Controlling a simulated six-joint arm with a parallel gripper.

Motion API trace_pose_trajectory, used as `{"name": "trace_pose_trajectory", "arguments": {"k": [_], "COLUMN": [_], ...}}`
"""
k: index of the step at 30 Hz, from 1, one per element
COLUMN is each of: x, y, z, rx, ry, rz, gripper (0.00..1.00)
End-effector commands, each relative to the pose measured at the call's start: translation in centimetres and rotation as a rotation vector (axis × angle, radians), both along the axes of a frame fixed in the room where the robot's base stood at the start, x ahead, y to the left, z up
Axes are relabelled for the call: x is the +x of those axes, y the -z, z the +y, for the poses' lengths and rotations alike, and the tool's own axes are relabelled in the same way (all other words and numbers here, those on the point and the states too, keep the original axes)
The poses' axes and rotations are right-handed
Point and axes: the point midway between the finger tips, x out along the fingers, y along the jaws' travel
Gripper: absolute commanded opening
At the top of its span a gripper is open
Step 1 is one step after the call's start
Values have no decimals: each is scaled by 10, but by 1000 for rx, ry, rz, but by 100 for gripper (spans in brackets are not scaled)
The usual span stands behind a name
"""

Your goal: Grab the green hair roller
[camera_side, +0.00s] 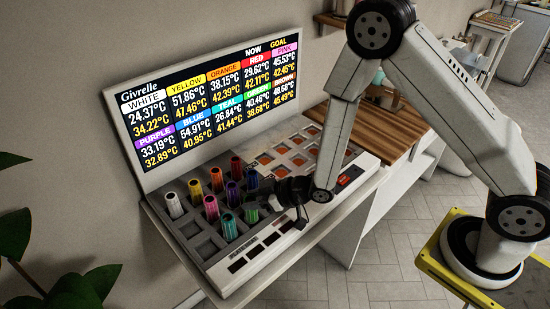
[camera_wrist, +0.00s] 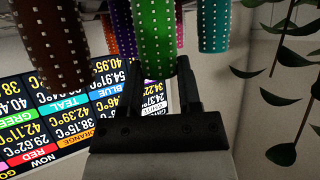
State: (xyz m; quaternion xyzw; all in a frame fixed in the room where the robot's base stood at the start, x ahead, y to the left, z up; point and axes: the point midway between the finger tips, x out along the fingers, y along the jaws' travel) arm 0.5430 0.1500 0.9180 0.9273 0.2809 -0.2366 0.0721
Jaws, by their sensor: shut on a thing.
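The green hair roller (camera_wrist: 155,40) fills the middle of the wrist view, between the two fingers of my gripper (camera_wrist: 160,85), which is shut on it. In the side view the green roller (camera_side: 251,214) stands at the front of the group of rollers on the heater tray (camera_side: 217,268), partly hidden by my dark gripper (camera_side: 268,201). The gripper reaches it from the right, low over the tray. I cannot tell whether the roller's base is still in its slot.
The teal roller (camera_side: 229,227) and the brown roller (camera_wrist: 50,40) stand close on either side of the green one. Other rollers, such as pink (camera_side: 211,208) and purple (camera_side: 233,194), crowd nearby. A temperature screen (camera_side: 215,105) rises behind. Orange-toned slots (camera_side: 298,150) lie to the right.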

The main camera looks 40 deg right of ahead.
Motion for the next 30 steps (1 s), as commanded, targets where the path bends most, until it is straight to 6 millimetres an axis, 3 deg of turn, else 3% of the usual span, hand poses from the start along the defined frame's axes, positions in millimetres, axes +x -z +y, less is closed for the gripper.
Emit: {"name": "trace_pose_trajectory", "arguments": {"k": [18,30], "x": [0,0], "y": [-67,-89], "z": [0,0], "rx": [1,1], "ry": [0,-1], "rz": [-4,-1], "gripper": [0,0]}}
